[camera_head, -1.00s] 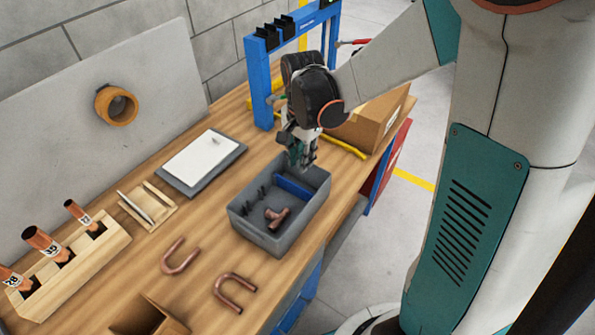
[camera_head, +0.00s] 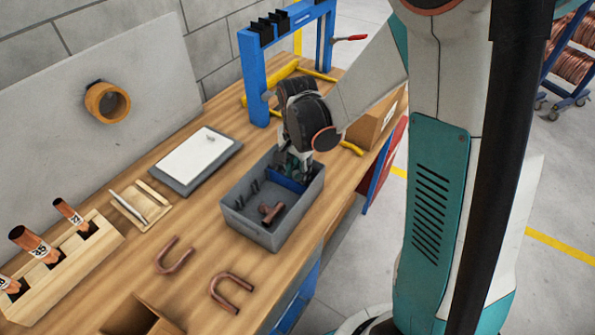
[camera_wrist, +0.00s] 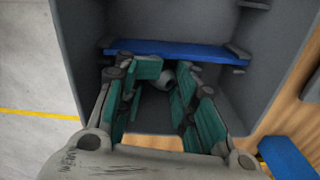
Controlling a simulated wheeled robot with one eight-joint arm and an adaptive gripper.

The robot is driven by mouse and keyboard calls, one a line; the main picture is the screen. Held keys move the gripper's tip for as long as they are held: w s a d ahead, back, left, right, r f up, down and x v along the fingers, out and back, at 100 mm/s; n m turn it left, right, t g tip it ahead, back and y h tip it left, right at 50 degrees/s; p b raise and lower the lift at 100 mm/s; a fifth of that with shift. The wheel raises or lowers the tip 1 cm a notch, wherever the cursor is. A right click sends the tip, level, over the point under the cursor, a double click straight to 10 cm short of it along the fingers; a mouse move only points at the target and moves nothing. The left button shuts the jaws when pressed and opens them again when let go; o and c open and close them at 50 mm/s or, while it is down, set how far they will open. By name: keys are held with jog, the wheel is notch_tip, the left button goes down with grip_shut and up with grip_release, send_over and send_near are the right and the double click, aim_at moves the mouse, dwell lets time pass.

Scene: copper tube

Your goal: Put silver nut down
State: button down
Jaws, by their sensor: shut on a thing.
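The silver nut (camera_wrist: 168,79) shows in the wrist view as a small grey ring between the tips of my gripper (camera_wrist: 165,85), which is shut on it. In the head view my gripper (camera_head: 294,168) reaches down into the far end of the grey bin (camera_head: 236,218), behind the blue divider (camera_head: 287,181). The divider also crosses the wrist view (camera_wrist: 180,52). The nut is hidden by the gripper in the head view. I cannot tell whether the nut touches the bin floor.
A copper tee (camera_head: 270,212) lies in the bin's near compartment. A white-topped tray (camera_head: 197,156), two copper U-bends (camera_head: 173,257) and a wooden block with copper tubes (camera_head: 70,255) are to the left. A blue frame (camera_head: 252,75) and a cardboard box (camera_head: 372,128) stand behind.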

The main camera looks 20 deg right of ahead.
aim_at(298, 172)
jog(key=shift+f+b, duration=0.35)
jog(key=shift+f, duration=0.1)
jog(key=c, duration=1.4)
grip_release()
jog(key=shift+c, duration=0.2)
jog(key=shift+r, duration=0.1)
notch_tip(298, 172, up, 12)
jog(key=p, duration=0.4)
jog(key=s+r+n+t, duration=0.7)
jog(key=s+r+n, duration=0.4)
jog(key=s, duration=0.4)
jog(key=shift+n+p, duration=0.3)
jog(key=shift+n, duration=0.4)
